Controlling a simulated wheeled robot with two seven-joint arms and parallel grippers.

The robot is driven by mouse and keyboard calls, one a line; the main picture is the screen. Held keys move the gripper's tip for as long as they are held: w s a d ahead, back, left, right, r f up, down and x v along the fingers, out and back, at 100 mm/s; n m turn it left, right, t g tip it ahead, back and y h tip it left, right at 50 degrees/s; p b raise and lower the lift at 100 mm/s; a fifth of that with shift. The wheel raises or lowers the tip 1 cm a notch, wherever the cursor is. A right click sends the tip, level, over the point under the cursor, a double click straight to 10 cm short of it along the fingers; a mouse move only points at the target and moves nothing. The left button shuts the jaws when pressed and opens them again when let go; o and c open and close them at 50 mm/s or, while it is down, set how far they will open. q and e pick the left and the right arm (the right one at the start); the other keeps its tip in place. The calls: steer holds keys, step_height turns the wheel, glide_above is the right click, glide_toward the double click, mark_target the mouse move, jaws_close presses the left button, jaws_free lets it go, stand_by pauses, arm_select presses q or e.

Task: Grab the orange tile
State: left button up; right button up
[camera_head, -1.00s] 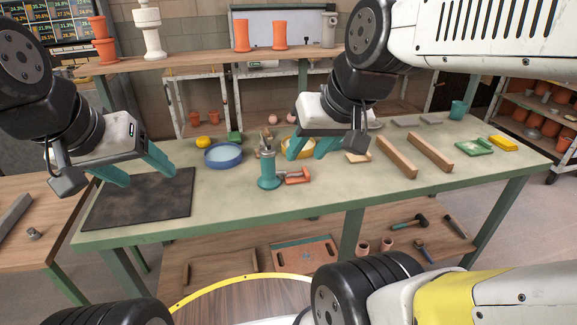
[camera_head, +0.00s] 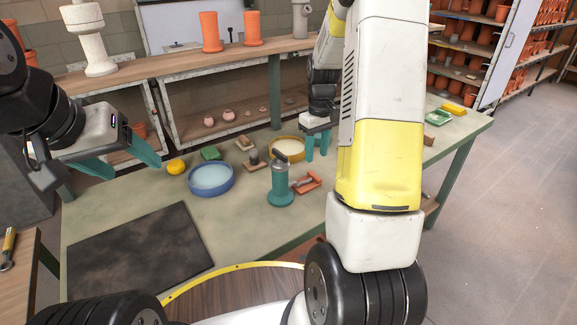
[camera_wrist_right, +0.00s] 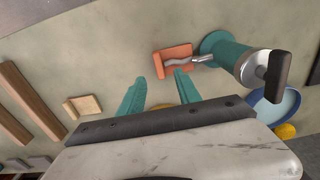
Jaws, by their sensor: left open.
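The orange tile (camera_head: 306,183) lies on the green-grey worktable, just right of a teal upright tool (camera_head: 281,180). My left gripper (camera_head: 135,172) is open and empty over the table's left side, far from the tile.
A blue bowl (camera_head: 211,179), a yellow round item (camera_head: 176,167) and a yellow-rimmed bowl (camera_head: 277,145) stand near the tile. A dark mat (camera_head: 140,255) lies front left. In the right wrist view, wooden bars (camera_wrist_right: 33,97) and a tan block (camera_wrist_right: 82,106) lie left.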

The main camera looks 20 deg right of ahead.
mark_target(315, 175)
steer(key=shift+w+d+f, duration=0.1)
steer(key=shift+d+f, duration=0.05)
steer(key=shift+f, duration=0.8)
step_height(315, 175, down, 7)
steer(key=shift+w+r, duration=0.1)
steer(key=shift+r, duration=0.05)
jaws_close()
